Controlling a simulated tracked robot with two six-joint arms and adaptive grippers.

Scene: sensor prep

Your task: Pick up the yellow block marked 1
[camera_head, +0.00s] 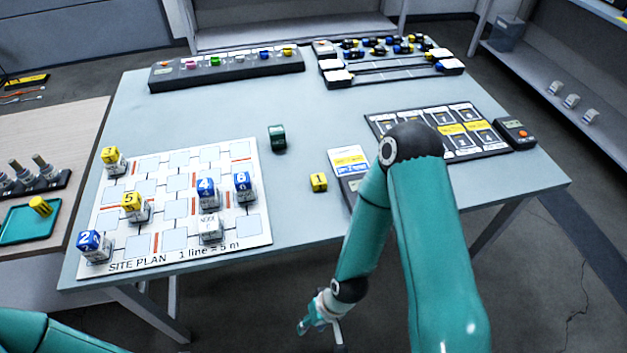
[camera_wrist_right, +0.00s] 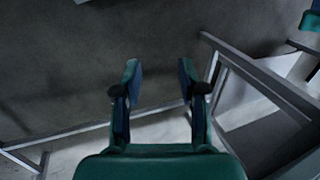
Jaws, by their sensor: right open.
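The yellow block marked 1 (camera_head: 318,182) sits on the grey-blue table, right of the site plan board and just left of a white and yellow card. My right gripper (camera_head: 318,318) hangs below and in front of the table's front edge, well short of the block. In the right wrist view my right gripper (camera_wrist_right: 158,85) is open and empty, with floor and table legs beyond its fingers. Only a piece of my left arm shows at the bottom left of the head view; its gripper is out of the picture.
The site plan board (camera_head: 168,252) carries several numbered blocks. A dark green block (camera_head: 277,138) stands behind the yellow block. A card (camera_head: 348,160), a card panel (camera_head: 375,122) and a timer (camera_head: 515,133) lie to the right. Table surface around the yellow block's front is clear.

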